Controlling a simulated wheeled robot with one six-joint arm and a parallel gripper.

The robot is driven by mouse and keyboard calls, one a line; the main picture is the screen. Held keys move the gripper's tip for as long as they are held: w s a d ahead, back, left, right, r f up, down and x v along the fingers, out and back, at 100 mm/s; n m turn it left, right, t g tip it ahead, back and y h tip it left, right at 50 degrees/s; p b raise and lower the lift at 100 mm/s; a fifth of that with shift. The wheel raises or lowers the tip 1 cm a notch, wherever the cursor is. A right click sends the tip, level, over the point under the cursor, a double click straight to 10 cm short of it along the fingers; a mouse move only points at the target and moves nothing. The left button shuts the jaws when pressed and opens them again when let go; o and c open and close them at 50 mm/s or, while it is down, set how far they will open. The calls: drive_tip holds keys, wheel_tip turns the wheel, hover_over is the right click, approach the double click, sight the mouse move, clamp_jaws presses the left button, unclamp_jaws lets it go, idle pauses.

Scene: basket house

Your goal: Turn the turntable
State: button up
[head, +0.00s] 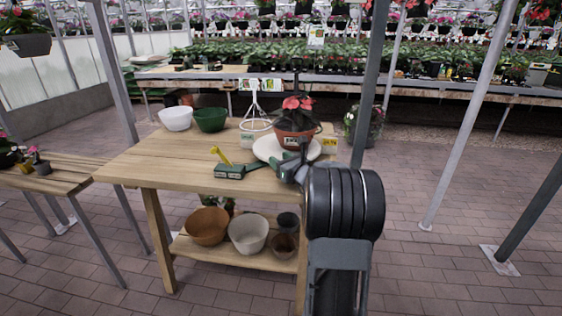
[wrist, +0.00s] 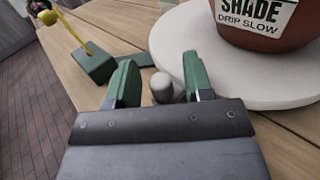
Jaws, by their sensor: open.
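The turntable is a round pale disc (head: 269,150) near the right end of the wooden table; its edge fills the right of the wrist view (wrist: 176,40). A terracotta pot (head: 296,138) with a red-flowered plant stands on it, and its label reads "SHADE DRIP SLOW" in the wrist view. A small grey rounded knob (wrist: 161,87) shows by the disc's near edge. My gripper (wrist: 158,80) is open, its two green fingers on either side of the knob in the picture. I cannot tell whether they touch it. In the head view my arm partly hides the gripper.
A green block with a yellow stem (head: 230,170) lies left of the turntable. White (head: 175,119) and green (head: 210,120) bowls stand at the table's back left. A wire stand (head: 255,108) is behind the disc. The table's (head: 150,168) front left is clear.

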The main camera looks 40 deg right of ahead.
clamp_jaws()
idle(0.4)
idle(0.4)
